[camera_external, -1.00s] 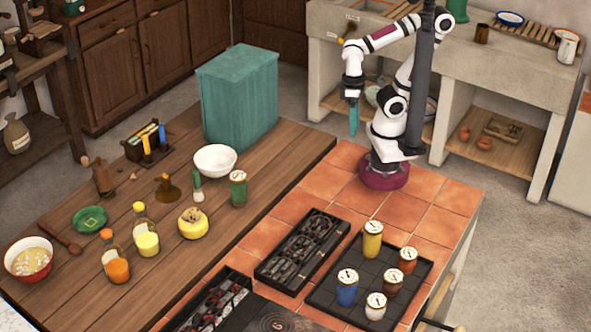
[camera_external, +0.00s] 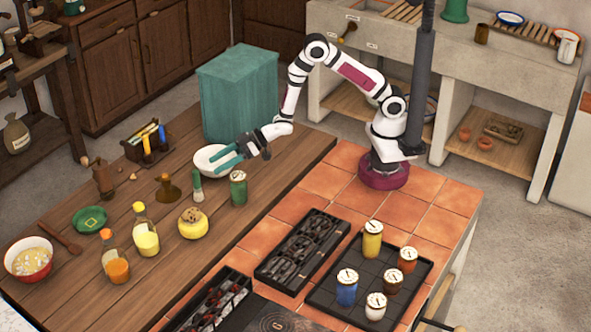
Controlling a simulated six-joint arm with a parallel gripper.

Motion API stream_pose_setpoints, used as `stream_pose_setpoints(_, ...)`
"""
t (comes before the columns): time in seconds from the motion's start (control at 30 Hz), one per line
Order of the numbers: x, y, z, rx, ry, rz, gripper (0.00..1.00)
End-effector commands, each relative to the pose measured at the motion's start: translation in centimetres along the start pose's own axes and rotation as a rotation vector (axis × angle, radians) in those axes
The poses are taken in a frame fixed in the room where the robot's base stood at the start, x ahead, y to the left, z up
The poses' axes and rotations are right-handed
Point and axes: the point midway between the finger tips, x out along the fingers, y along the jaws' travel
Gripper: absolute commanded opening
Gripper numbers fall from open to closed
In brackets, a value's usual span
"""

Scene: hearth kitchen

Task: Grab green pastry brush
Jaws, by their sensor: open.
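The green pastry brush (camera_external: 197,188) stands upright on the wooden table, with its green handle on top and pale bristles at the bottom. It is just in front of the white bowl (camera_external: 203,167) and left of a green jar. My gripper (camera_external: 217,166) has teal fingers pointing left and slightly down. It is open and empty, just right of and above the brush handle. Its fingers cover part of the white bowl. I cannot tell how far the fingertips are from the handle in depth.
The green jar (camera_external: 238,188) stands close right of the brush. A large teal box (camera_external: 238,95) stands behind the bowl.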

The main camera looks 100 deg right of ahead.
Motion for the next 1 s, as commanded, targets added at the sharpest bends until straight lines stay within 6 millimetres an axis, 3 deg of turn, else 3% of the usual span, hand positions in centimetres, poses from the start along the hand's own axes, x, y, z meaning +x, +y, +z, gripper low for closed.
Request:
stream_pose_setpoints(0.2,5.0,0.0,0.0,-0.001,0.000,0.000,0.63)
stream_pose_setpoints(0.4,7.0,-0.1,0.0,-0.002,-0.001,-0.001,0.63)
stream_pose_setpoints(0.6,10.9,-0.1,0.1,-0.002,-0.001,-0.001,0.63)
stream_pose_setpoints(0.87,11.8,-0.1,0.0,-0.001,-0.001,0.000,0.63)
stream_pose_setpoints(0.9,11.8,0.0,0.0,-0.001,-0.001,0.000,0.62)
stream_pose_setpoints(1.0,11.8,0.0,0.0,-0.001,-0.001,0.000,0.44)
